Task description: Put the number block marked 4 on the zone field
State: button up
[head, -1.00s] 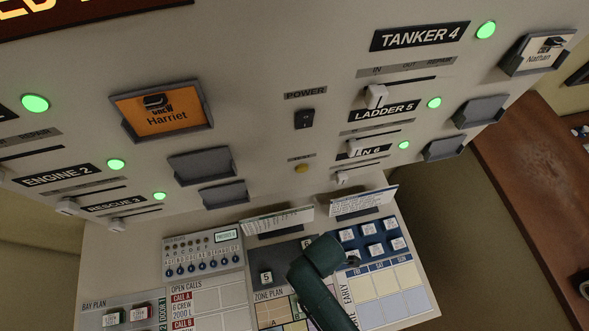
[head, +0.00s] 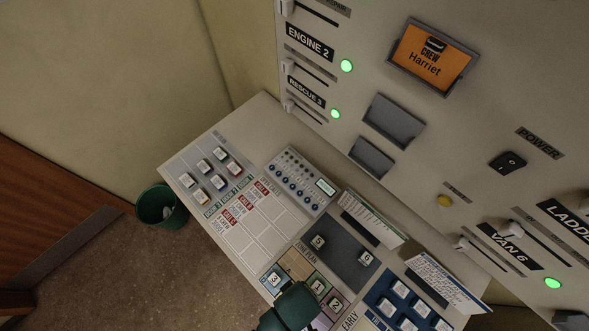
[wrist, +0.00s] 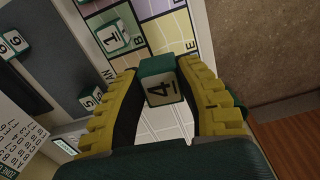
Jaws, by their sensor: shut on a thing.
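The block marked 4 (wrist: 161,84) is a white-faced block with a green top. My gripper (wrist: 162,92) is shut on it in the wrist view, with a yellow jaw on either side. The zone plan (head: 296,264) is a board of coloured fields on the sloping desk; its purple and yellow fields (wrist: 164,33) show beyond the block in the wrist view. The block 1 (wrist: 115,38) stands on the plan. In the head view my green arm end covers part of the plan, and the held block is hidden. The gap between block and desk is unclear.
Blocks 3 (head: 275,278) and 2 (head: 336,305) also stand on the plan. Blocks 5 (head: 318,242) and 6 (head: 366,258) sit on the dark panel behind it. Upright cards (head: 372,218) stand near the console wall. A green bin (head: 160,207) stands on the floor at left.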

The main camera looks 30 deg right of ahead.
jog(key=shift+s+a+f+n, duration=0.1)
jog(key=shift+s+a+n, duration=0.1)
jog(key=shift+a, duration=0.15)
jog(key=shift+s+a+n, duration=0.1)
jog(key=shift+a+n, duration=0.1)
jog(key=shift+a, duration=0.1)
jog(key=shift+w+a+f, duration=0.1)
jog(key=shift+a+f, duration=0.05)
jog(key=shift+f, duration=0.05)
notch_tip(320, 180, down, 10)
jog(key=shift+r+b, duration=0.2)
jog(key=shift+b, duration=0.35)
jog(key=shift+f, duration=0.2)
jog(key=o, duration=0.9)
jog(key=shift+r, duration=0.1)
